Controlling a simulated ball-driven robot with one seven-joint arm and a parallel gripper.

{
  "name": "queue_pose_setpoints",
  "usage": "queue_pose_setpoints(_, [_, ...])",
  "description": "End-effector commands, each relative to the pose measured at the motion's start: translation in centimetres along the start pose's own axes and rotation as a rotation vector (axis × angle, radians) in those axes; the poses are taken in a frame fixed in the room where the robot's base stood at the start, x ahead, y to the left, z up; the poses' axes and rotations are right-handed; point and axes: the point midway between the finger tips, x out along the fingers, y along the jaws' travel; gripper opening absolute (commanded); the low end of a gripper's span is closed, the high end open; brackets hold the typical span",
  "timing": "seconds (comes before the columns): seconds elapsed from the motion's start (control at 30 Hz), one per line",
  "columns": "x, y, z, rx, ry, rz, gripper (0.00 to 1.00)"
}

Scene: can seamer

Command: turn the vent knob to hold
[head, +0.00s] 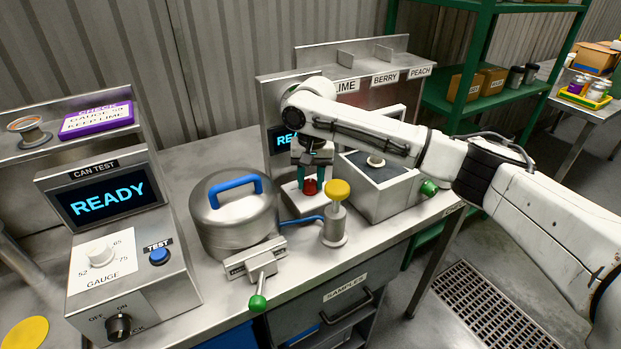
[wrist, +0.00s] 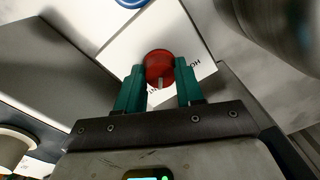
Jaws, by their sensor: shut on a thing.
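The vent knob (head: 310,187) is a small red knob low on the front of the machine in the middle of the head view. My gripper (head: 312,172) is over it with its teal fingers pointing down. In the wrist view the red knob (wrist: 158,66) sits between the two fingertips (wrist: 160,75), and the gripper is shut on it. A pale pointer mark shows on the knob's lower edge. A white label plate (wrist: 117,48) lies around it, with lettering to the right that looks like HOLD; other lettering is partly hidden.
A steel pot with a blue handle (head: 227,184) stands left of the knob. A yellow-topped plunger (head: 338,190) and a green-tipped lever (head: 258,302) stand near the front. A box-like unit (head: 385,205) is close on the right. A READY screen (head: 108,199) is at the left.

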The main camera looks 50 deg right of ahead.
Motion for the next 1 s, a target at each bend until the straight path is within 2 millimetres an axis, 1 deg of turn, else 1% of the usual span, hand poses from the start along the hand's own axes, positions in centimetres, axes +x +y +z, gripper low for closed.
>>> queue_pose_setpoints(0.03, [-0.01, 0.01, 0.00, 0.000, 0.000, 0.000, 0.12])
queue_pose_setpoints(0.1, [-0.01, 0.01, 0.01, 0.000, 0.000, 0.000, 0.06])
queue_pose_setpoints(0.37, [-0.17, -0.06, 0.08, -0.012, -0.004, -0.002, 0.06])
queue_pose_setpoints(0.57, [-0.48, -0.14, 0.14, -0.052, -0.008, -0.004, 0.06])
queue_pose_setpoints(1.0, [-0.49, -0.16, 0.19, -0.232, -0.016, -0.003, 0.06])
